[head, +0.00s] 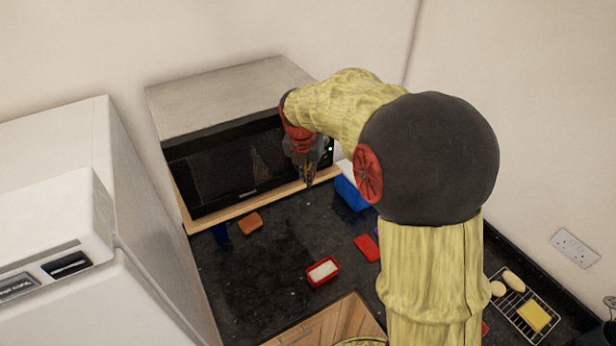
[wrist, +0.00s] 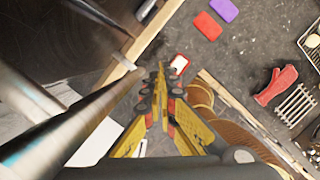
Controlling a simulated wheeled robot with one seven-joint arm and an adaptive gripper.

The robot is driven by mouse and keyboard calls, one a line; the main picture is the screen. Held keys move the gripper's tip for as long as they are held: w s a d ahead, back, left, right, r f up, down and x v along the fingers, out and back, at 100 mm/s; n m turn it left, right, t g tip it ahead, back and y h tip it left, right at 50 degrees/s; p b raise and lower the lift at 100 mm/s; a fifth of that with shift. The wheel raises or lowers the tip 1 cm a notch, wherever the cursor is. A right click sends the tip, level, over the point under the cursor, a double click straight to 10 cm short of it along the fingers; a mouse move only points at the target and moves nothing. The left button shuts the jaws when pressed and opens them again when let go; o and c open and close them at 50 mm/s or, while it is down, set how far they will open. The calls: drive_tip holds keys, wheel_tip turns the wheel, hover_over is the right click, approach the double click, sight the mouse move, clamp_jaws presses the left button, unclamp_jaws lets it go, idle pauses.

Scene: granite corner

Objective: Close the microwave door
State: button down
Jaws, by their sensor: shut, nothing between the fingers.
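The microwave (head: 225,95) stands in the corner with a grey top and a dark glossy front. Its door (head: 225,170) looks flush with the body, though I cannot tell whether a thin gap is left. My gripper (head: 308,182) is in front of the door's right part, close to the control side. I cannot tell if it touches. In the wrist view my gripper (wrist: 160,70) has its yellow-and-black fingers together and empty. A dark surface, seemingly the microwave front (wrist: 70,35), fills the upper left there, with blurred grey bars below it.
A white appliance (head: 60,190) stands at the left. On the dark counter (head: 270,265) lie a brown sponge (head: 249,223), a red dish (head: 322,271), a red block (head: 367,247) and a blue item (head: 350,193). A wire rack (head: 525,308) is at the right. My arm hides part of the counter.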

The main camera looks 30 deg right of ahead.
drive_tip(key=v, duration=1.2)
drive_tip(key=s+a+f+m+t+b, duration=0.1)
drive_tip(key=s+a+f+m+b, duration=0.4)
drive_tip(key=f+b, duration=0.5)
drive_tip(key=s+a+f+m+t+y+b, duration=0.1)
drive_tip(key=s+a+f+m+b, duration=0.5)
drive_tip(key=s+f+m+b, duration=0.4)
drive_tip(key=s+a+f+m+t+y+b, duration=0.1)
drive_tip(key=s+a+f+m+b, duration=0.4)
drive_tip(key=f+m+b, duration=0.5)
drive_tip(key=s+f, duration=0.2)
drive_tip(key=shift+s+a+m+t, duration=0.25)
drive_tip(key=shift+m+t, duration=0.15)
